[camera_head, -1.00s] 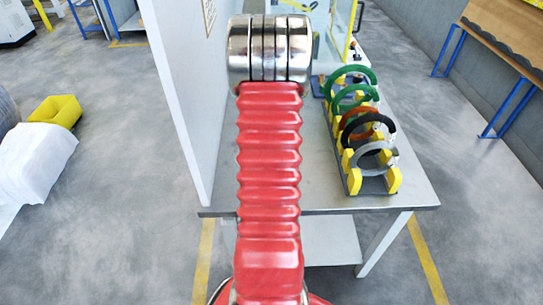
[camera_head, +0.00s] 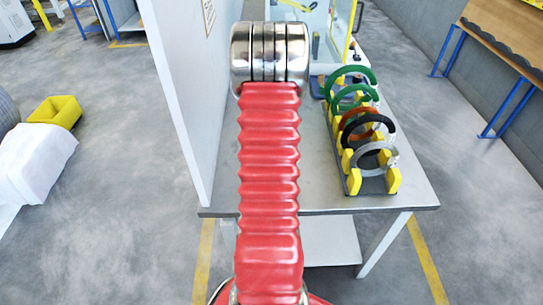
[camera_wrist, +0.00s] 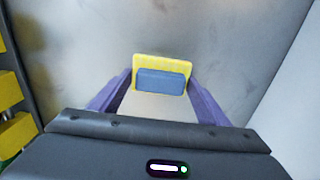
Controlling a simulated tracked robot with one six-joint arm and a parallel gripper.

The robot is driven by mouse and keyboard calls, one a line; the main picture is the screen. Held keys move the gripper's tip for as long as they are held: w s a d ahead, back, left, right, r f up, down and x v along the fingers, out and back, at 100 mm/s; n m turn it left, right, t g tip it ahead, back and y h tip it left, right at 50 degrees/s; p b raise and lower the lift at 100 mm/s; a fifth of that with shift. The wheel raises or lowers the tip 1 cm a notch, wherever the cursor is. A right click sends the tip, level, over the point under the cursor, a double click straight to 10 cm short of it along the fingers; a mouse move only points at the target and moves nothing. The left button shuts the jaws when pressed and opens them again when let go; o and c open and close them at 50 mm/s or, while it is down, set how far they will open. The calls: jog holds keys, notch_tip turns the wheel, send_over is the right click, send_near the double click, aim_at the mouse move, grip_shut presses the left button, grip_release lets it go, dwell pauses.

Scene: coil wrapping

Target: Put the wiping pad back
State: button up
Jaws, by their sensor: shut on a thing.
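The wiping pad shows in the wrist view as a yellow plate (camera_wrist: 180,66) with a blue block (camera_wrist: 160,82) on it. My gripper (camera_wrist: 160,84) has its two purple fingers on either side of the blue block and is shut on the pad. The grey tabletop (camera_wrist: 215,50) lies beyond the pad; I cannot tell whether the pad touches it. In the head view my own arm hides the gripper and the pad. No resting place for the pad can be made out.
A rack with yellow holders (camera_head: 354,183) carries green, orange, black and grey rings on the right of the table (camera_head: 320,195). Its yellow holders show at the left edge of the wrist view (camera_wrist: 10,90). A white panel (camera_head: 185,110) stands along the table's left side.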

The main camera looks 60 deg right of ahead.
jog(key=o, duration=0.9)
notch_tip(320, 180, up, 12)
jog(key=shift+r, duration=0.1)
dwell(1.1)
